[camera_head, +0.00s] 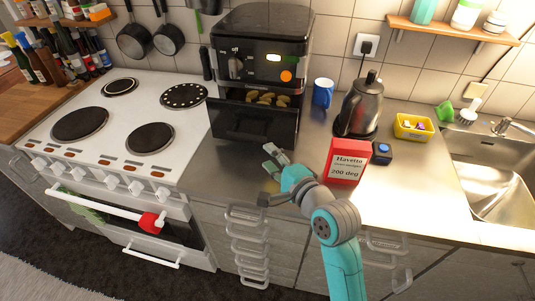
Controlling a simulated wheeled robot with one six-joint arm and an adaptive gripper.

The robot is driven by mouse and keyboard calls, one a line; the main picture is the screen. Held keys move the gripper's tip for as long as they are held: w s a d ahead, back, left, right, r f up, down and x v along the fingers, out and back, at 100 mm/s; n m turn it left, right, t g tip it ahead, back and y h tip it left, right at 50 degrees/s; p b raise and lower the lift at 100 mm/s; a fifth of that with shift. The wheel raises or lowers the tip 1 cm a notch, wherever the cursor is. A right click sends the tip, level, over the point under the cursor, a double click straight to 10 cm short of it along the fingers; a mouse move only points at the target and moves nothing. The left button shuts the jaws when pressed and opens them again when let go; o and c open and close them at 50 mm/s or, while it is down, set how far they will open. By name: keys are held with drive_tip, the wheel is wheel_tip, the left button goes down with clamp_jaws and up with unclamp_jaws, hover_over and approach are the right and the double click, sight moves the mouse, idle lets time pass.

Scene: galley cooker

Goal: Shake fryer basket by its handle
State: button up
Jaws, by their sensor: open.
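The black air fryer (262,48) stands on the steel counter against the tiled wall. Its basket (246,121) looks partly pulled out at the front, with several pale brown food pieces (268,98) visible inside. The basket handle is hard to make out against the dark front. My gripper (270,158) is open and empty, just in front of and below the basket's front face, and appears apart from it. My teal arm reaches up from the bottom right of centre.
A red-and-white box (348,161), dark kettle (361,105), blue mug (323,92) and yellow tub (412,127) stand right of the fryer. The white cooker (108,122) is at left, the sink (492,180) at right. Bare counter (215,172) lies in front of the fryer.

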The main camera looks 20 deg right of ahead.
sight(250, 140)
drive_tip(key=x, duration=1.1)
drive_tip(key=shift+w+a+f, duration=0.1)
drive_tip(key=shift+w, duration=0.3)
drive_tip(key=shift+c, duration=0.2)
clamp_jaws()
